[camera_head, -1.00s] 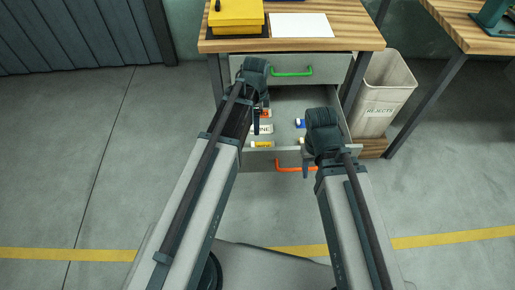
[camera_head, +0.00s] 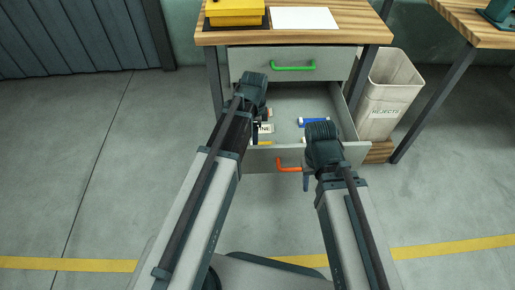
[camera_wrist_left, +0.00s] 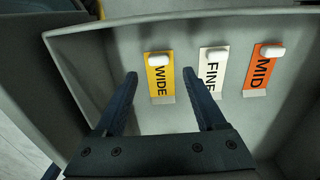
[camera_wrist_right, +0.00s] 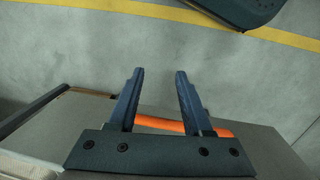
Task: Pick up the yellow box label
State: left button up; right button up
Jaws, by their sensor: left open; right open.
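The yellow label (camera_wrist_left: 160,76) reads WIDE and has a white knob near its top edge. It lies in the open drawer (camera_head: 347,150), which has an orange handle. In the head view only a yellow sliver of the label (camera_head: 263,143) shows near the drawer's front. My left gripper (camera_wrist_left: 160,80) is open and empty over the drawer, its two fingers apart, with the yellow label appearing between their tips. I cannot tell the height gap. My right gripper (camera_wrist_right: 160,75) is open and empty, near the drawer's front and the orange handle (camera_wrist_right: 180,125).
A white FINE label (camera_wrist_left: 212,72) and an orange MID label (camera_wrist_left: 262,68) lie beside the yellow one. A blue item (camera_head: 314,121) lies further right in the drawer. A shut drawer with a green handle (camera_head: 293,67) is above. A rejects bin (camera_head: 385,95) stands at right.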

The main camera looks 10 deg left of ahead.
pick_arm(q)
notch_tip(320, 180, down, 4)
jog(key=b, duration=0.3)
jog(key=shift+s+a+r, duration=0.1)
jog(key=shift+a, duration=0.05)
jog(key=shift+r, duration=0.1)
grip_shut()
